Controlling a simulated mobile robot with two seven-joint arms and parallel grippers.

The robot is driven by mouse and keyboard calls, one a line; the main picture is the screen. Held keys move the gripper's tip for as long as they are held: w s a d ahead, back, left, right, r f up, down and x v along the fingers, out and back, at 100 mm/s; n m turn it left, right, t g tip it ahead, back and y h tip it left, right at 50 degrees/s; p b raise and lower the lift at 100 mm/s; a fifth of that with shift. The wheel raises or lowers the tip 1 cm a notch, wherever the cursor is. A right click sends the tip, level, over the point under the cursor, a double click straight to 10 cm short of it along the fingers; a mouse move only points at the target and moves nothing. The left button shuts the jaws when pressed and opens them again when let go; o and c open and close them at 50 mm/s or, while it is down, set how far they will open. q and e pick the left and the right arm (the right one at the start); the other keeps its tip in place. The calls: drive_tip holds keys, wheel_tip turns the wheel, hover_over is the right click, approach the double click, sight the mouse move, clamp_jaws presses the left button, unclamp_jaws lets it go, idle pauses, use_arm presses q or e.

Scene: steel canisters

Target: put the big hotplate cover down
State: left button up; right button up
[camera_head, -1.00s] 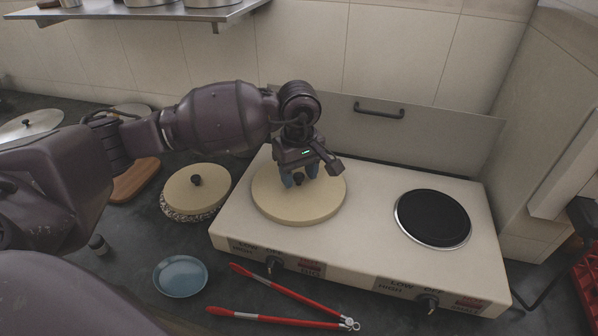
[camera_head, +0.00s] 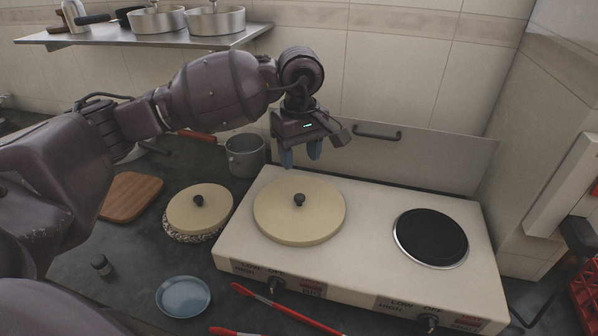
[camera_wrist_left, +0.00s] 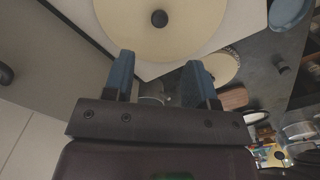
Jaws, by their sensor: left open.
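The big hotplate cover (camera_head: 299,222), a cream disc with a black knob, lies flat on the left side of the white two-plate cooker (camera_head: 368,238) and hides the plate under it. It also shows in the left wrist view (camera_wrist_left: 160,38). My left gripper (camera_head: 300,158) is open and empty. It hangs above and behind the cover, apart from the knob. Its blue fingers (camera_wrist_left: 159,80) are spread in the left wrist view, with the knob beyond their tips. My right gripper is not in view.
A smaller cream cover (camera_head: 200,210) lies left of the cooker. The right hotplate (camera_head: 430,238) is bare. A blue dish (camera_head: 183,297) and red tongs (camera_head: 275,306) lie in front. A grey pot (camera_head: 245,156) stands behind; a shelf (camera_head: 150,38) with pots hangs above.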

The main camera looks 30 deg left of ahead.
use_arm(q)
wheel_tip(320, 180, up, 2)
drive_tip(key=shift+r, duration=0.15)
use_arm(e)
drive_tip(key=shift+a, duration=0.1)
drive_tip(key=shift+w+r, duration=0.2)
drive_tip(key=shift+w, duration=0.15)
